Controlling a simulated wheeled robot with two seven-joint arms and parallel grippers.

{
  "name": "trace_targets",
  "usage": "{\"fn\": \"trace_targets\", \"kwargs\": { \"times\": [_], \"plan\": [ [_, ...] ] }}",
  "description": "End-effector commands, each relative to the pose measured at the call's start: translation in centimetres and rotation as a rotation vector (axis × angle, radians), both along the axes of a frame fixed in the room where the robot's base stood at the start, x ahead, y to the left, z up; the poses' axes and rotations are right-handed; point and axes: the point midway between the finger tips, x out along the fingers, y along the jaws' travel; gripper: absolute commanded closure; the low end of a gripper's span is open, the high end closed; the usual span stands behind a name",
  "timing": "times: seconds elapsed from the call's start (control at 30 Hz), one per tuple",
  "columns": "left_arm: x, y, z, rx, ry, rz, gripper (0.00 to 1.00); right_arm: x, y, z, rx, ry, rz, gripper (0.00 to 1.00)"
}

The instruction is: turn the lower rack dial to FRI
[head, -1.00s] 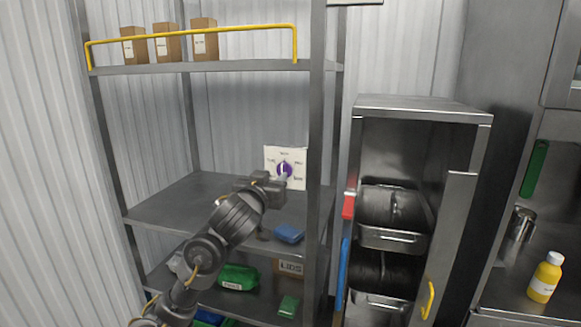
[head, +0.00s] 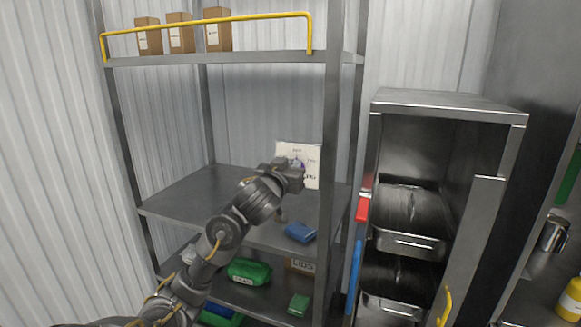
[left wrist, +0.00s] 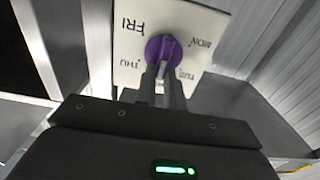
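The rack dial is a purple knob (left wrist: 163,47) on a white panel (head: 312,150) at the back of the rack's middle shelf. In the left wrist view the panel appears tilted, with FRI at left, THU below it, MON at upper right and TUE at lower right. My left gripper (left wrist: 163,85) is at the knob, its two fingers close together with a narrow pale strip between them. I cannot tell whether they grip the knob's handle. In the head view the gripper (head: 292,172) mostly covers the knob. Its pointer direction is unclear. My right gripper is not in view.
A blue item (head: 300,232) lies on the middle shelf (head: 180,200), right of my arm. Green packs (head: 250,270) and a LIDS box (head: 300,266) are below. A rack post (head: 333,200) stands just right of the panel. Brown boxes (head: 180,35) sit on the top shelf.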

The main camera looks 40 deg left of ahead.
Motion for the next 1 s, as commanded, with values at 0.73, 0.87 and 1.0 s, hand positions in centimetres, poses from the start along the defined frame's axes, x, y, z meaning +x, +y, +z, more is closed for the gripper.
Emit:
{"fn": "trace_targets", "kwargs": {
  "times": [0.73, 0.87, 1.0],
  "plan": [
    [0.0, -0.2, -0.2, 0.213, 0.076, 0.004, 1.0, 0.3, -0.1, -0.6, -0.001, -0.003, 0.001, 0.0],
    [0.0, -0.3, -0.3, 0.326, 0.116, 0.004, 1.0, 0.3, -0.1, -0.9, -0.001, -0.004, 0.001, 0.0],
    [0.1, -0.5, -0.4, 0.452, 0.158, 0.006, 1.0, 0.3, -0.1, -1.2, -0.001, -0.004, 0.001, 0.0]
  ]
}}
